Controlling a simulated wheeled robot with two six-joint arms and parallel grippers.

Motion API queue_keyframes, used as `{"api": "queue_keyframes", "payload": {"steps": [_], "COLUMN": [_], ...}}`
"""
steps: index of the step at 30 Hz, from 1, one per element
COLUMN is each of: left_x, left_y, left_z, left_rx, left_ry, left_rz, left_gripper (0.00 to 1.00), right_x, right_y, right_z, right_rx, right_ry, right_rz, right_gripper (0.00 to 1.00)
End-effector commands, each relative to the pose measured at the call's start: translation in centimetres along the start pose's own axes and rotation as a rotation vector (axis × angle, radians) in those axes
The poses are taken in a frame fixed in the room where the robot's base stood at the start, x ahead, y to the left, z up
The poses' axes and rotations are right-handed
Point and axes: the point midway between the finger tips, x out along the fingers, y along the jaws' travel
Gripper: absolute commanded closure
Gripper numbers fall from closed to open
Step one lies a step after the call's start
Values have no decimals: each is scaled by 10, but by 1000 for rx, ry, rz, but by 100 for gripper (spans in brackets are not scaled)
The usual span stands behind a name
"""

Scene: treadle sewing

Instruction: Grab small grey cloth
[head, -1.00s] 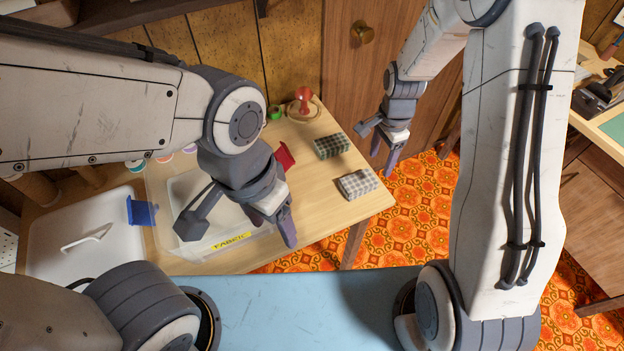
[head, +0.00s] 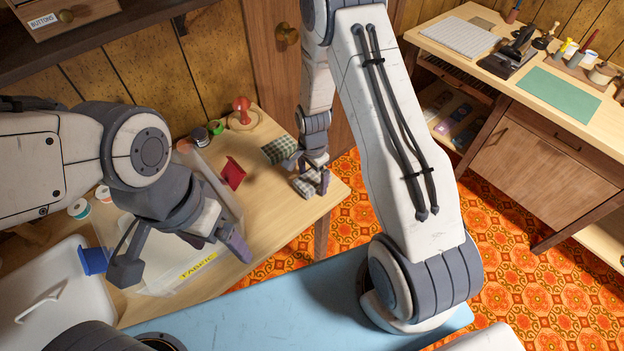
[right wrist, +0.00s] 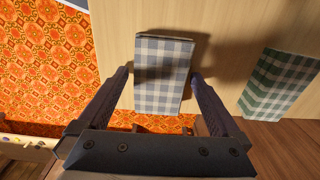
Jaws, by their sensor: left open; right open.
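The small grey cloth is a folded grey-and-white checked stack lying on the wooden table. In the right wrist view the grey cloth (right wrist: 163,90) lies between the two open fingers of my right gripper (right wrist: 161,76), with no clear grip on it. In the head view my right gripper (head: 308,172) is over the table's right edge and partly hides the grey cloth (head: 303,187). My left gripper (head: 182,255) is open and empty above the clear fabric box, left of the right gripper.
A green checked cloth (head: 278,150) lies close to the grey one; it also shows in the right wrist view (right wrist: 280,85). A red cloth (head: 232,172), a blue cloth (head: 95,260) and the box labelled FABRIC (head: 198,268) are to the left. A desk (head: 545,75) stands at right.

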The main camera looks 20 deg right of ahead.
Motion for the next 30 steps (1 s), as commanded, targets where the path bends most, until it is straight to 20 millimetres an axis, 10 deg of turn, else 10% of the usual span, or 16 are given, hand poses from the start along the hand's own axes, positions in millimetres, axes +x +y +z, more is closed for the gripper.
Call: {"api": "queue_keyframes", "payload": {"steps": [7, 14, 30], "left_x": [0, 0, 4], "left_y": [0, 0, 0], "left_z": [0, 0, 0], "left_rx": [0, 0, 0], "left_ry": [0, 0, 0], "left_rz": [0, 0, 0], "left_gripper": [12, 12, 12], "right_x": [2, 2, -22], "right_y": [-1, -1, -2], "right_z": [0, 0, 0], "right_rx": [-1, -1, -1], "right_ry": [1, 1, 2], "right_rz": [-2, -1, -6], "right_gripper": [0, 78, 78]}}
